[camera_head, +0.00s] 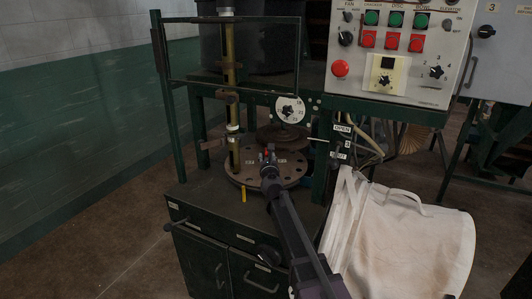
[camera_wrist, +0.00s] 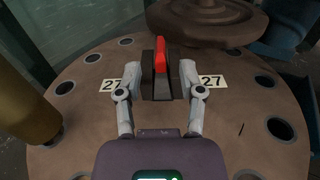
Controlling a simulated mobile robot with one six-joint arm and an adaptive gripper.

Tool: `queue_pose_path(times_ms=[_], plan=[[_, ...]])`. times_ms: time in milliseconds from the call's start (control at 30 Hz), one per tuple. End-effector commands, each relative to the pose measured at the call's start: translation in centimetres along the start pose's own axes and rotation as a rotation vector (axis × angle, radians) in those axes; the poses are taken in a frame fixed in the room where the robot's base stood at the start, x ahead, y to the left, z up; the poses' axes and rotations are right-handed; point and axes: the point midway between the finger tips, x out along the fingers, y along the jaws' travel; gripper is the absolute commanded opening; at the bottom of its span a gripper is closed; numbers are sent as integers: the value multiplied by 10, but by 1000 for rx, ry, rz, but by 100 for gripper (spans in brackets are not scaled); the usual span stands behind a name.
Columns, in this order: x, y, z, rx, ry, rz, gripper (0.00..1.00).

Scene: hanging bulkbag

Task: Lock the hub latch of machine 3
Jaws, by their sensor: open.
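The hub latch, a red-tipped lever (camera_wrist: 160,55) in a dark slotted block, stands upright on the round brown hub disc (camera_wrist: 85,120) in the wrist view. My gripper (camera_wrist: 161,78) is open, with one finger on each side of the latch block and a gap on both sides. In the head view my gripper (camera_head: 268,158) is over the disc (camera_head: 290,176), and the latch there is small and partly hidden by it.
A brass post (camera_head: 230,100) rises left of the disc; a brown handwheel (camera_wrist: 205,20) is just behind the latch. A control panel (camera_head: 395,50) is above right, a white bulk bag (camera_head: 405,240) lower right. A box marked 3 (camera_head: 497,50) stands far right.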

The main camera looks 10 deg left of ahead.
Motion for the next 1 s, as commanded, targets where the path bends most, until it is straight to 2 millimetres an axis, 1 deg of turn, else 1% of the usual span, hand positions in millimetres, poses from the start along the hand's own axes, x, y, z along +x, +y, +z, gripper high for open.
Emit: queue_pose_path(times_ms=[33, 100, 300, 500, 767, 800, 867, 900, 933, 967, 1000], plan=[[12, 0, 0, 0, 0, 0, 50], [21, 0, 0, 0, 0, 0, 50], [39, 1, 0, 0, 0, 0, 50], [45, 1, 0, 0, 0, 1, 50], [45, 1, 0, 0, 0, 1, 50], [45, 1, 0, 0, 0, 1, 44], [45, 1, 0, 0, 0, 1, 26], [45, 2, 0, 0, 0, 1, 14], [45, 2, 0, 0, 0, 1, 5], [45, 2, 0, 0, 0, 1, 0], [45, 2, 0, 0, 0, 2, 0]])
